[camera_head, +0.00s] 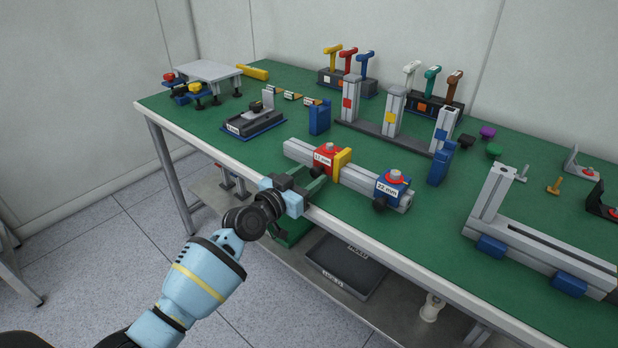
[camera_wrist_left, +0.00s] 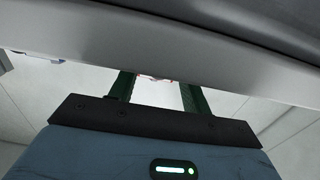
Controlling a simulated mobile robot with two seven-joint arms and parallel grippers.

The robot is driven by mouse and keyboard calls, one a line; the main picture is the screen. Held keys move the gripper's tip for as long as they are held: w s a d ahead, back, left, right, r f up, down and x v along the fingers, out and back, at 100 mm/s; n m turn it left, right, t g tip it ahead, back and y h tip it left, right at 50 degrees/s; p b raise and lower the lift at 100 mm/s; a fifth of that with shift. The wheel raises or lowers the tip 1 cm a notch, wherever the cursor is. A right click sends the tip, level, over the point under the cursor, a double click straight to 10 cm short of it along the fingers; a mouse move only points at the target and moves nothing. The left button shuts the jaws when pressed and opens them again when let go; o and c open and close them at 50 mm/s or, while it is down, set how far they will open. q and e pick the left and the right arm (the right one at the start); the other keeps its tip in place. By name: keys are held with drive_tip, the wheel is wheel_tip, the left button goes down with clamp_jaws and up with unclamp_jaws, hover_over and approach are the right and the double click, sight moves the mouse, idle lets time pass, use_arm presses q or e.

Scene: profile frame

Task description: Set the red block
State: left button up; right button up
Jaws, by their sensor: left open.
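The red block (camera_head: 327,158), labelled "12 mm" with a red knob on top, sits on a grey aluminium profile (camera_head: 361,180) near the table's front edge. A yellow piece (camera_head: 343,164) stands right beside it. A blue block (camera_head: 390,187), labelled "22 mm", sits farther right on the same profile. My left gripper (camera_head: 316,177) is at the front side of the profile, just below and in front of the red block. In the left wrist view its green fingers (camera_wrist_left: 157,82) are apart, with nothing clearly between them. The fingertips are partly hidden by a grey bar (camera_wrist_left: 180,50).
The green table (camera_head: 250,160) holds a profile frame with uprights (camera_head: 394,105), a blue piece (camera_head: 319,117), a black fixture (camera_head: 254,122) and a second profile frame (camera_head: 535,245). A dark tray (camera_head: 347,262) lies on the shelf below. Green surface is free behind the red block.

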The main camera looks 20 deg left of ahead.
use_arm(q)
drive_tip(key=shift+w+d, duration=0.15)
drive_tip(key=shift+w, duration=0.15)
use_arm(e)
drive_tip(key=shift+w, duration=0.25)
